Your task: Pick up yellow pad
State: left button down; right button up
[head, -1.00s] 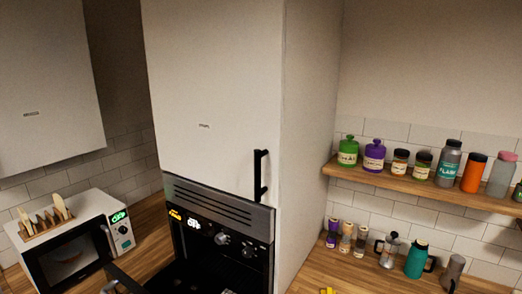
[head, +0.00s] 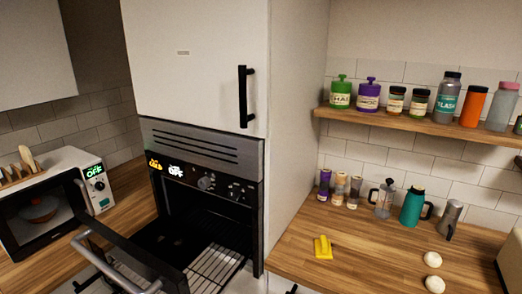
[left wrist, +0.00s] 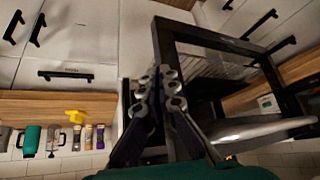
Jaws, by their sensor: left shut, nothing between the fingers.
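The yellow pad (head: 323,247) lies on the wooden counter right of the tall cabinet, with a raised part on top. It also shows in the left wrist view (left wrist: 75,115), which is turned upside down. My left gripper (left wrist: 158,75) is shut and empty, with its fingertips together. In the wrist view it appears over the dark open oven door, apart from the pad. My left gripper is not clear in the head view. My right gripper is in neither view.
The oven door (head: 130,262) hangs open at the lower left. Spice jars (head: 339,190), a French press (head: 383,199) and a teal jug (head: 413,207) stand behind the pad. White round items (head: 433,260) lie to its right. The counter around the pad is clear.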

aim_at(322, 247)
jog(key=i+l+u, duration=0.35)
jog(key=l, duration=0.4)
jog(key=i+l+u, duration=0.2)
jog(key=l, duration=0.25)
jog(key=i+j, duration=0.05)
jog(key=i, duration=0.05)
